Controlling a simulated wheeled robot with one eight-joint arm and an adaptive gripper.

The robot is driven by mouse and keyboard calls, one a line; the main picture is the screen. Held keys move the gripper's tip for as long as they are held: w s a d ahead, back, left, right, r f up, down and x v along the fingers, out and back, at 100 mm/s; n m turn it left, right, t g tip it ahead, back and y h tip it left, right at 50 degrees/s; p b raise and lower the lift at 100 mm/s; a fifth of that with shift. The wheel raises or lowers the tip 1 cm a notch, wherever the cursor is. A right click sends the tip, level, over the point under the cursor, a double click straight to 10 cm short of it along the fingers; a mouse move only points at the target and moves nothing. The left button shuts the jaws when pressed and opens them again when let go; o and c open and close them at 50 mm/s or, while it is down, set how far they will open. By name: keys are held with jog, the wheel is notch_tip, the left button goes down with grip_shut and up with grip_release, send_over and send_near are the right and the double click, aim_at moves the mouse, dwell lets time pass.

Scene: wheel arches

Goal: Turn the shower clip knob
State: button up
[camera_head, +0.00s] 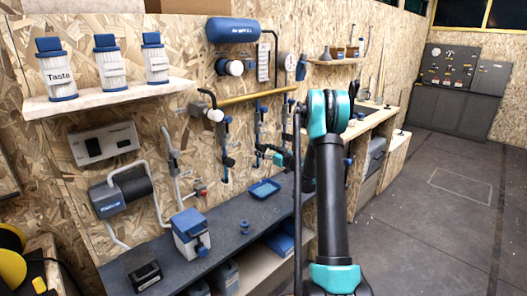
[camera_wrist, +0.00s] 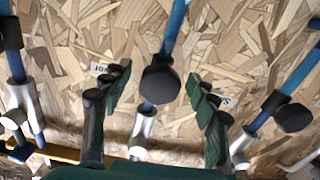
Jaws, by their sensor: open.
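In the wrist view a round black knob (camera_wrist: 160,84) sits mid-picture on a blue bar clip with a grey lower part (camera_wrist: 142,128). My gripper (camera_wrist: 158,88) is open, with one green-padded finger on each side of the knob. Gaps show between both fingers and the knob in this view. In the head view my gripper (camera_head: 272,152) is at the wall by the row of blue clips, beyond my arm. The clip in front of it (camera_head: 258,125) is partly hidden by the gripper.
Similar clips with black knobs stand to the left (camera_wrist: 14,60) and right (camera_wrist: 292,116) in the wrist view. A brass pipe (camera_head: 250,97) runs above the clips. Below is a dark shelf (camera_head: 225,262) with a blue tray (camera_head: 264,188) and a blue-white box (camera_head: 190,232).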

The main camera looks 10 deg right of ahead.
jog(key=shift+c, duration=0.3)
jog(key=c, duration=1.1)
jog(key=m, duration=0.6)
jog(key=shift+a, duration=0.1)
jog(key=m, duration=0.5)
jog(key=shift+r+m, duration=0.1)
jog(key=shift+m, duration=0.3)
jog(key=o, duration=1.2)
jog(key=shift+c, duration=0.2)
